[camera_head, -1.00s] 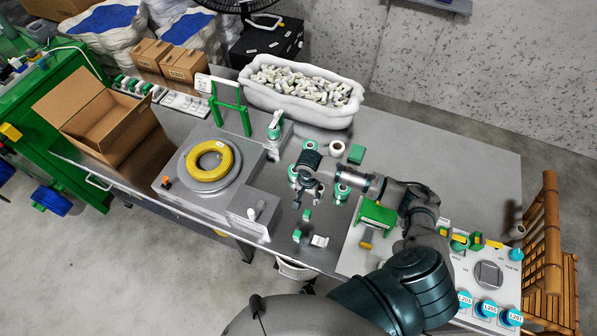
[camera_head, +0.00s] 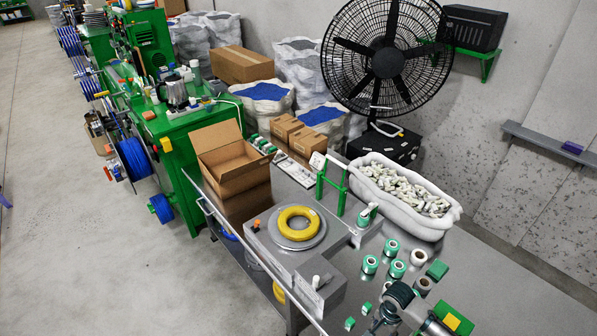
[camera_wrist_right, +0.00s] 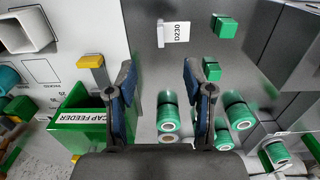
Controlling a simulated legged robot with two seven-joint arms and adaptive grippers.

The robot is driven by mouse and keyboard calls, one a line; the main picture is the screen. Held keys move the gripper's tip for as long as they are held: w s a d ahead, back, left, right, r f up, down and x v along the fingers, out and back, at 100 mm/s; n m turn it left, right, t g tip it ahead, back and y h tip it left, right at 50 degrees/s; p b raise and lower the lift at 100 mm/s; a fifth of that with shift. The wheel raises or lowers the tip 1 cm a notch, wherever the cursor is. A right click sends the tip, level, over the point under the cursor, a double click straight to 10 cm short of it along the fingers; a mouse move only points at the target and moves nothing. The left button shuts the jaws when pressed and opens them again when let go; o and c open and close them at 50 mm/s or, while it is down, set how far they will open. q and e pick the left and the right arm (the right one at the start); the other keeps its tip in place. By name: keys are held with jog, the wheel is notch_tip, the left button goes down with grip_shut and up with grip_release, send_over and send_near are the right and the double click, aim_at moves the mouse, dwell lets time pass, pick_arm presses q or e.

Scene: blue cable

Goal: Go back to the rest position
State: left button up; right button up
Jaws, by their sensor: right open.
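My right gripper (camera_head: 380,320) is at the bottom edge of the head view, over the metal table, partly cut off by the frame. Green-banded spools (camera_head: 370,265) are on the table beyond the gripper; spools also show below and right of the fingers in the wrist view (camera_wrist_right: 168,110). The green cap feeder box (camera_wrist_right: 85,115) is left of the fingers, and a small green block (camera_wrist_right: 212,70) is to their right. My left gripper is in no view.
A yellow coil (camera_head: 298,221) lies on a round plate. Behind are a white bin of pale parts (camera_head: 440,226), an open cardboard box (camera_head: 235,165) and a black fan (camera_head: 385,50). A grey holder (camera_head: 318,290) stands left of the gripper. The table's right part looks bare.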

jog(key=s+a+f+n+t+y, duration=0.2)
jog(key=s+a+n, duration=0.6)
jog(key=s+a, duration=0.3)
jog(key=s+d+r+n+t+h, duration=0.15)
jog(key=s+d+n, duration=0.35)
jog(key=s, duration=0.5)
notch_tip(320, 180, down, 25)
jog(key=s+g, duration=0.1)
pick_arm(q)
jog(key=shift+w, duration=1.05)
pick_arm(e)
jog(key=s+d+f, duration=0.1)
jog(key=s+f, duration=0.7)
jog(key=s, duration=0.1)
jog(key=s+d+f+g, duration=0.1)
jog(key=s+d+f, duration=0.1)
jog(key=s+f, duration=0.7)
jog(key=shift+d+m, duration=0.3)
jog(key=shift+g+h, duration=0.25)
